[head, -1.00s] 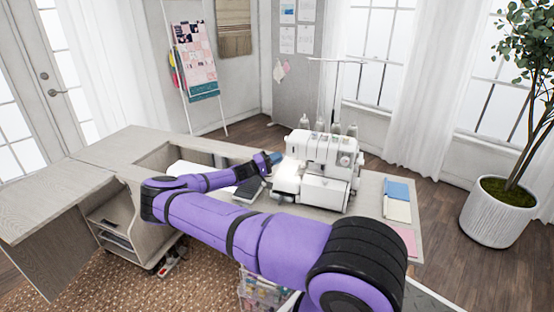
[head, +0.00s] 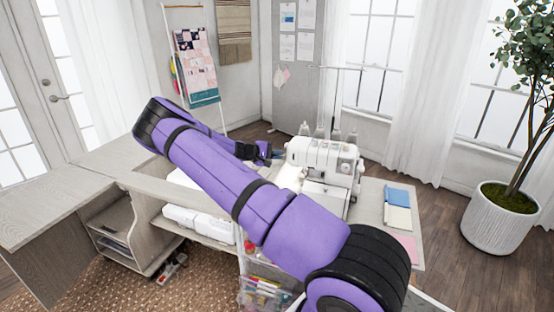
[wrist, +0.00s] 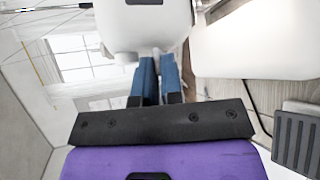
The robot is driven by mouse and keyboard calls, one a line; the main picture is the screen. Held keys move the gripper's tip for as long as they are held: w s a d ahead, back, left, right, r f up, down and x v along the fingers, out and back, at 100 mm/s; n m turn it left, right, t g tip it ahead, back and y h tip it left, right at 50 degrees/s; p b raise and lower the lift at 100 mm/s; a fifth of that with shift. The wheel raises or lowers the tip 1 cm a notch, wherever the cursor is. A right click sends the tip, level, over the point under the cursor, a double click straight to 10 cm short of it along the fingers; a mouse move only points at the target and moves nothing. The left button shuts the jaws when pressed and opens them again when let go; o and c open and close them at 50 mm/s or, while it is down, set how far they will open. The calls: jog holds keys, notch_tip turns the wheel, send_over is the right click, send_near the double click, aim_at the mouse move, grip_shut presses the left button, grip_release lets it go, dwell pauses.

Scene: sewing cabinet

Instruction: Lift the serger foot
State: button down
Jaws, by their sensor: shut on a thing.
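The white serger (head: 325,155) stands upright on the cabinet top in the head view. Its white body (wrist: 145,28) fills the top middle of the wrist view. My gripper (head: 277,155) is at the serger's left side in the head view. In the wrist view its two blue fingers (wrist: 158,75) are close together just under the white body. They are shut on a small part there, which looks like the foot lever. The fingers hide most of that part, and I cannot see the foot itself.
The wooden cabinet top (head: 372,215) carries blue and cream folded cloth (head: 397,205) at the right. A dark ribbed pedal (wrist: 297,140) lies at the right of the wrist view. A white machine (head: 200,222) sits on a lower shelf. A potted tree (head: 500,212) stands at the right.

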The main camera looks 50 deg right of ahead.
jog(key=shift+w+d+r+n+y, duration=0.1)
jog(key=shift+d+r+n+y, duration=0.05)
jog(key=shift+r+n+y, duration=0.3)
dwell(0.4)
jog(key=c, duration=1.3)
grip_release()
jog(key=shift+o, duration=0.2)
